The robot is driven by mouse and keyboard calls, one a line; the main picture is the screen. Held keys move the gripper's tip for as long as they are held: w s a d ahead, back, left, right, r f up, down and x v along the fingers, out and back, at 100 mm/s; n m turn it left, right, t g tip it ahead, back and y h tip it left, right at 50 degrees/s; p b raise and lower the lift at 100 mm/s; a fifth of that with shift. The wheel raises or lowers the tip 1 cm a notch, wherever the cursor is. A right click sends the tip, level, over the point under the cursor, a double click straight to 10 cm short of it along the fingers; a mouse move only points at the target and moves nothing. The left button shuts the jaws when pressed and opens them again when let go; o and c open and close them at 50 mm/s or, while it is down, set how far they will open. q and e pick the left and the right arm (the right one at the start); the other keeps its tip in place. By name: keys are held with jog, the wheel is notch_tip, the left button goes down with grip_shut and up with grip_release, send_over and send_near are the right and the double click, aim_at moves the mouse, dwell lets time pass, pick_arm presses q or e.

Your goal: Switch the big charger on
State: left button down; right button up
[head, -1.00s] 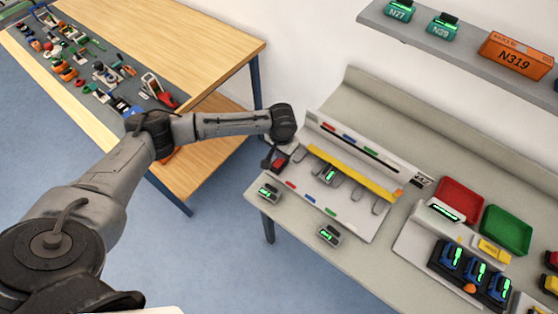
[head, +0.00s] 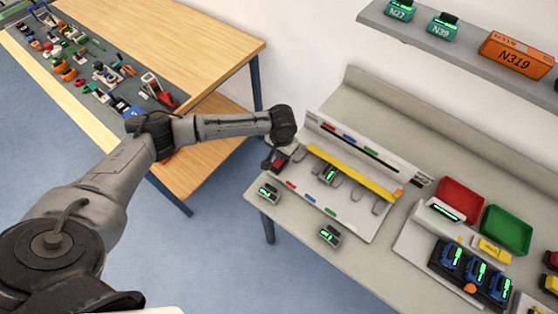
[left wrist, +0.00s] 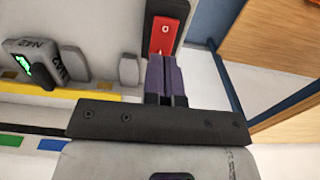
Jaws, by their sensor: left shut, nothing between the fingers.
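The big charger (head: 350,207) is a white sloped panel on the grey bench, with a yellow bar (head: 352,174) and a row of slots. At its left end is a red switch in a dark housing, which shows in the left wrist view (left wrist: 163,36) just beyond my fingertips. My left gripper (left wrist: 166,72) is shut and empty, its fingertips right at the near end of the switch. I cannot tell whether they touch it. In the head view my left wrist partly hides the switch (head: 280,163). My right gripper is not in view.
One device (head: 329,175) with a green screen sits in the charger; two more (head: 329,235) lie in front. A smaller charger (head: 455,255) with blue devices, a red tray (head: 460,199) and a green tray (head: 507,230) stand right. A wooden table (head: 190,50) is at left.

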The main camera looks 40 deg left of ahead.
pick_arm(q)
jog(key=shift+f, duration=0.55)
jog(key=shift+f, duration=0.45)
dwell(0.4)
notch_tip(320, 180, up, 4)
jog(key=p, duration=0.5)
jog(key=shift+r, duration=0.1)
notch_tip(320, 180, up, 3)
jog(key=p, duration=0.3)
jog(key=shift+p, duration=0.35)
dwell(0.4)
